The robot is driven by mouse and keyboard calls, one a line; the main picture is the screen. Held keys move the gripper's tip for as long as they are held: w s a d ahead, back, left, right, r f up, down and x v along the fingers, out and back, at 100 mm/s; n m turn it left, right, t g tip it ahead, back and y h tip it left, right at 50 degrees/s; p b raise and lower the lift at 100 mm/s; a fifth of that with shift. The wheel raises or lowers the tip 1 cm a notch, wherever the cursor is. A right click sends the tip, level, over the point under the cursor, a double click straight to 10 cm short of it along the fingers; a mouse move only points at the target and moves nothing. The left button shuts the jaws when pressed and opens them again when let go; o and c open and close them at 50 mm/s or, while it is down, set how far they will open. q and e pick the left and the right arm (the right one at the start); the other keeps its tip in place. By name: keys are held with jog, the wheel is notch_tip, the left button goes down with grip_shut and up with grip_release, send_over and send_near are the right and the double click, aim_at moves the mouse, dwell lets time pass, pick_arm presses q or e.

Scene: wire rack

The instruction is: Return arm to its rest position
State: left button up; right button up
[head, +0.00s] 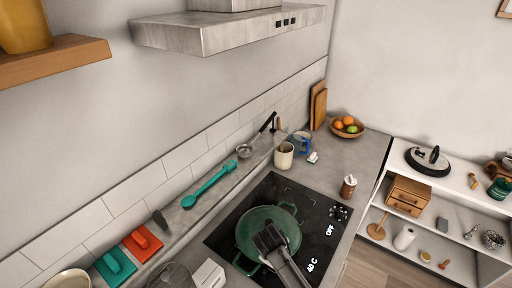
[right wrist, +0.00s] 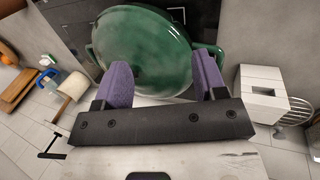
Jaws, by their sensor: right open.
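My right gripper (head: 268,238) hangs over the green pot (head: 249,236) on the black cooktop (head: 305,205). In the right wrist view, the two purple fingers of this gripper (right wrist: 163,78) are spread wide with nothing between them. The green pot (right wrist: 145,45) shows just beyond the fingers, with a side handle at right. I cannot tell whether the fingertips touch it. My left gripper is in neither view.
A range hood (head: 230,28) juts out above. A wooden shelf (head: 55,62) is at upper left. A white block with slots (head: 208,275) stands left of the cooktop. White shelving (head: 460,190) is at right.

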notch_tip(320, 180, up, 13)
jog(key=w+a+m+t+y, duration=0.2)
jog(key=m+t+y, duration=0.1)
jog(key=m+t, duration=0.1)
jog(key=s+d+r+m+t+y+p, duration=0.1)
jog(key=s+d+r+m+t, duration=0.1)
jog(key=s+d+r, duration=0.35)
jog(key=s+d+f+m+p, duration=0.1)
jog(key=s+d, duration=0.3)
jog(key=s, duration=0.4)
jog(key=s+d+m+p, duration=0.1)
jog(key=s+d, duration=0.3)
jog(key=s, duration=0.5)
jog(key=s+d+f+g, duration=0.1)
jog(key=s+f+g, duration=0.1)
jog(key=s+f, duration=0.4)
jog(key=s+d+f+g+h+p, duration=0.1)
jog(key=s+f+g, duration=0.2)
jog(key=s, duration=0.9)
notch_tip(320, 180, down, 3)
jog(key=shift+d+r+m+p, duration=0.1)
jog(key=shift+d+m+p, duration=0.2)
jog(key=shift+d+m, duration=0.1)
